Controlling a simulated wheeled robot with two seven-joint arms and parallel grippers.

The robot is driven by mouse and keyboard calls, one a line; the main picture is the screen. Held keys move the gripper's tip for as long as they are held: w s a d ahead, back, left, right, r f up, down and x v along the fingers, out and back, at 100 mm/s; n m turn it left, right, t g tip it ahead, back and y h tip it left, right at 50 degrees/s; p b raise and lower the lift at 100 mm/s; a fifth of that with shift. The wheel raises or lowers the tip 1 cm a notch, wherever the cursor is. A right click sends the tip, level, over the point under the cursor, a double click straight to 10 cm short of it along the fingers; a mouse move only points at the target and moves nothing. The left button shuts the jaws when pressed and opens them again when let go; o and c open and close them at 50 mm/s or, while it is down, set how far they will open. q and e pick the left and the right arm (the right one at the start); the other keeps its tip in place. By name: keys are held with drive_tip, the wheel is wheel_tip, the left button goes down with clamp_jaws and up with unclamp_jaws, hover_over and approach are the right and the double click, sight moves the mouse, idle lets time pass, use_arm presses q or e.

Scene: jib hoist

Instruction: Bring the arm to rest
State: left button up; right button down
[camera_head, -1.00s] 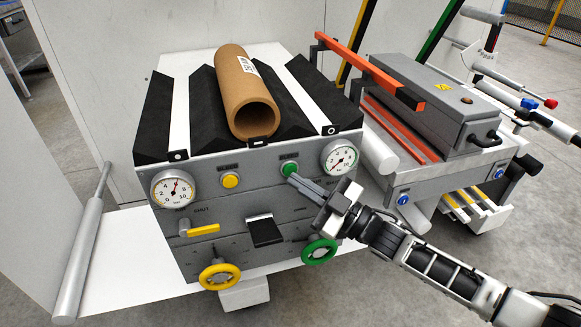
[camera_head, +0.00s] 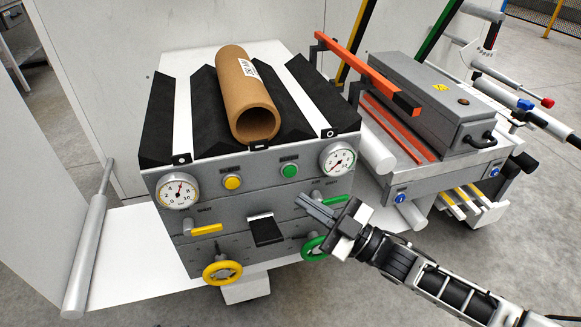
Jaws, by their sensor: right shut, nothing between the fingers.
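My right gripper (camera_head: 301,202) is shut and empty. Its arm comes in from the lower right. The fingertips point up and left in front of the grey panel (camera_head: 215,215), below the green button (camera_head: 290,171) and apart from it in the picture. The gripper body partly covers the green lever (camera_head: 337,197) and the green handwheel (camera_head: 312,247). I cannot tell how far the fingers stand off the panel. My left gripper is not in view.
The panel also carries a yellow button (camera_head: 232,182), yellow lever (camera_head: 207,229), yellow handwheel (camera_head: 221,272) and two gauges. A cardboard tube (camera_head: 240,97) lies on the black V-shaped cradle (camera_head: 156,125) on top. A grey machine (camera_head: 435,105) with an orange bar stands at right. Grey floor is open at lower right.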

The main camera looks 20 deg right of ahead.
idle(0.4)
drive_tip(key=s+f+m+g+h+p, duration=0.2)
drive_tip(key=s+f+m+h+p, duration=0.1)
drive_tip(key=s+m+h, duration=0.3)
drive_tip(key=s+a+f+m+g+h+p, duration=0.1)
drive_tip(key=s+f+m+g+h+p, duration=0.1)
drive_tip(key=s, duration=0.7)
drive_tip(key=f+m+h+p, duration=0.1)
drive_tip(key=f+m+h, duration=0.1)
drive_tip(key=m+h, duration=0.1)
drive_tip(key=shift+s+m+g+h, duration=0.15)
drive_tip(key=shift+m+g+h, duration=0.2)
drive_tip(key=shift+m, duration=0.45)
drive_tip(key=shift+d, duration=0.1)
